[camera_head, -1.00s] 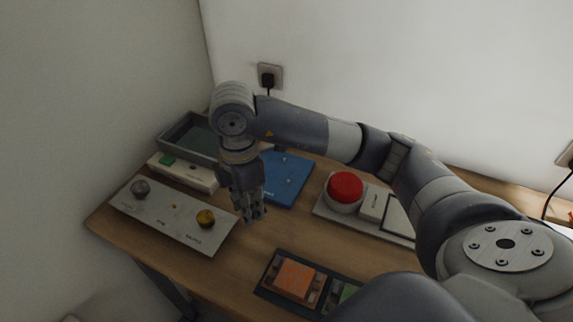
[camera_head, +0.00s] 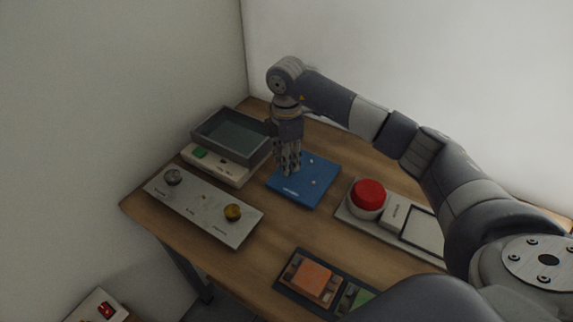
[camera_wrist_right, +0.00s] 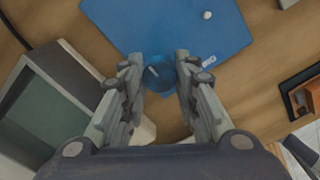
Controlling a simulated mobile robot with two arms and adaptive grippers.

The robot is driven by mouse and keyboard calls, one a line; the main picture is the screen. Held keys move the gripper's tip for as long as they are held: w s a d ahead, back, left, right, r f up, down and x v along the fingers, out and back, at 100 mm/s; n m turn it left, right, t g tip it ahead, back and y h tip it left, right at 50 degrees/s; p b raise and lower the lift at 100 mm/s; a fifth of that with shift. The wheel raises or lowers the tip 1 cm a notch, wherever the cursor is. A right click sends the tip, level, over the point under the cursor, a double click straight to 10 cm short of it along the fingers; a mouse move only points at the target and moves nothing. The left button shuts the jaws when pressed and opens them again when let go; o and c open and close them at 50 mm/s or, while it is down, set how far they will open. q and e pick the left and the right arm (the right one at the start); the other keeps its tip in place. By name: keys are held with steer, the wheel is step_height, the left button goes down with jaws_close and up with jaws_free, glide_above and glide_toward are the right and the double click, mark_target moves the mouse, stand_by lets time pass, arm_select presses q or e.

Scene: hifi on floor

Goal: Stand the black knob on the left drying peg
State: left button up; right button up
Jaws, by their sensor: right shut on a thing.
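My right gripper (camera_head: 289,170) points down over the left part of the blue board (camera_head: 318,187). In the right wrist view its fingers (camera_wrist_right: 160,78) are shut around a small round thing with a pale line on it, taken as the black knob (camera_wrist_right: 157,73), though it looks dark blue there. The head view hides the knob behind the fingers. One peg (camera_wrist_right: 207,14) shows in the wrist view. The left peg is not clearly visible, and whether the knob touches it cannot be told. My left gripper is out of view.
A grey bin (camera_head: 232,135) stands left of my gripper. A red button (camera_head: 368,194) is right of the board.

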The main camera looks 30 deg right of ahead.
step_height(320, 180, down, 3)
steer(key=shift+s+f+p, duration=0.1)
steer(key=shift+p, duration=0.45)
steer(key=shift+f, duration=0.2)
steer(key=o, duration=0.9)
steer(key=shift+r, duration=0.1)
